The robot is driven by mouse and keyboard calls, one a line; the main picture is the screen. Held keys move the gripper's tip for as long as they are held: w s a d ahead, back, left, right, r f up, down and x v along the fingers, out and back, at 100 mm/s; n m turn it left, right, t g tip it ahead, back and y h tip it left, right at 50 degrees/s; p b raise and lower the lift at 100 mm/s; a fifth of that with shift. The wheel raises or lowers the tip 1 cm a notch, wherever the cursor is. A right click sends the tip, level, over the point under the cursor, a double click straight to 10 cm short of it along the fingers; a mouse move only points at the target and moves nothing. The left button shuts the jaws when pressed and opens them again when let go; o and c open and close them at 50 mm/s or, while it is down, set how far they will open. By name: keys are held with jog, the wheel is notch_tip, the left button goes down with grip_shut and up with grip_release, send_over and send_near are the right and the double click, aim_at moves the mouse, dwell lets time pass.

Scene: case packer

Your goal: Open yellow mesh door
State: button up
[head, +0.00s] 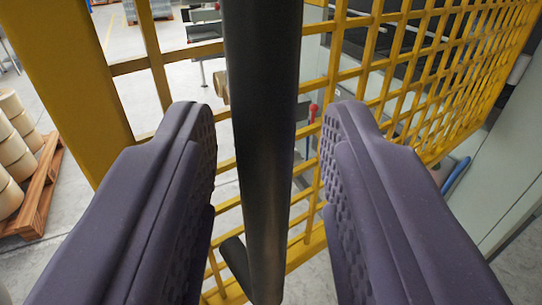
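The yellow mesh door (425,73) stands upright in front of me and runs away to the right. A dark, round vertical handle bar (262,130) is mounted on it, with a short stub (233,258) near its lower end. My gripper (268,135) is open, with one padded finger on each side of the bar. A gap shows between the bar and each finger. The bar hides part of the mesh behind it, and its top runs out of the picture.
A thick yellow post (62,75) stands at the left. Beyond it, several pale rolls (12,150) stand on a wooden pallet (38,195). Grey machinery and a red-handled part (312,112) show behind the mesh. Bare grey floor lies below right.

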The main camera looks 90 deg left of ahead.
jog(key=d, duration=0.6)
jog(key=shift+w+d, duration=0.15)
jog(key=shift+d, duration=0.2)
